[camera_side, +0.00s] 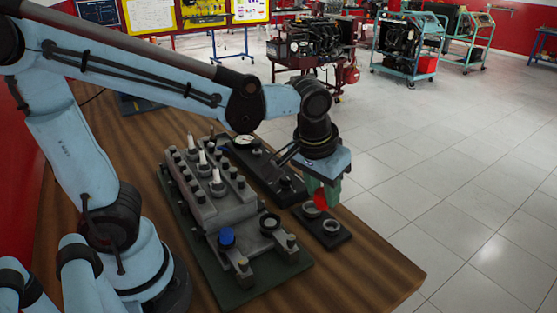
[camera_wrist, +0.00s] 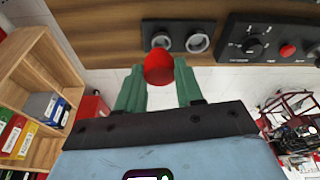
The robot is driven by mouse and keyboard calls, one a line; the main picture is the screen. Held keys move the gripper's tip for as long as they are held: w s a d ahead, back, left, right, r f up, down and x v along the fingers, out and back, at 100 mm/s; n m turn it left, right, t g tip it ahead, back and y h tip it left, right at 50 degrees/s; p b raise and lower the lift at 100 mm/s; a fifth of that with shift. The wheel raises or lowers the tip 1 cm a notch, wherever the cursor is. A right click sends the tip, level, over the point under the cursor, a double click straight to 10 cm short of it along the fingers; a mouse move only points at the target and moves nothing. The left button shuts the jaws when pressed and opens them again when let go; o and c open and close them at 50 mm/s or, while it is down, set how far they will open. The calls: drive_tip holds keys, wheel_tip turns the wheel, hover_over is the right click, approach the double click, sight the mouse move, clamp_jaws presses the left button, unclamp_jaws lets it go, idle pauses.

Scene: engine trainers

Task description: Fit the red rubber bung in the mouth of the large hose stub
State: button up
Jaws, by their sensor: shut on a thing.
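The red rubber bung (camera_side: 320,199) is held at the tips of my gripper (camera_side: 322,188), whose green fingers point down near the right edge of the bench. In the wrist view, the bung (camera_wrist: 158,67) shows between the fingers, closer to the left one. A dark plate (camera_side: 341,240) with two pale open rings lies just below and beside the bung. The rings also show in the wrist view, one on the left (camera_wrist: 161,41) and a wider-looking one on the right (camera_wrist: 197,42). I cannot tell which opening is the large hose stub.
The engine block (camera_side: 218,205) has several upright studs and a blue cap (camera_side: 226,237). A long black panel (camera_side: 270,172) with a dial lies between it and my gripper. The front right of the wooden bench (camera_side: 375,270) is clear. Trolleys stand far behind.

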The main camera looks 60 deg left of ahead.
drive_tip(key=shift+s+d+r, duration=0.7)
drive_tip(key=shift+d+r, duration=0.05)
drive_tip(key=shift+d, duration=0.05)
drive_tip(key=s+a+n+y, duration=0.1)
drive_tip(key=s+a+n, duration=0.5)
drive_tip(key=a, duration=0.2)
drive_tip(key=shift+g, duration=0.4)
drive_tip(key=shift+s+a+f, duration=0.1)
drive_tip(key=shift+a+f, duration=0.05)
drive_tip(key=shift+f, duration=2.85)
drive_tip(key=shift+f, duration=0.9)
drive_tip(key=o, duration=1.1)
drive_tip(key=shift+o, duration=0.5)
drive_tip(key=o, duration=0.3)
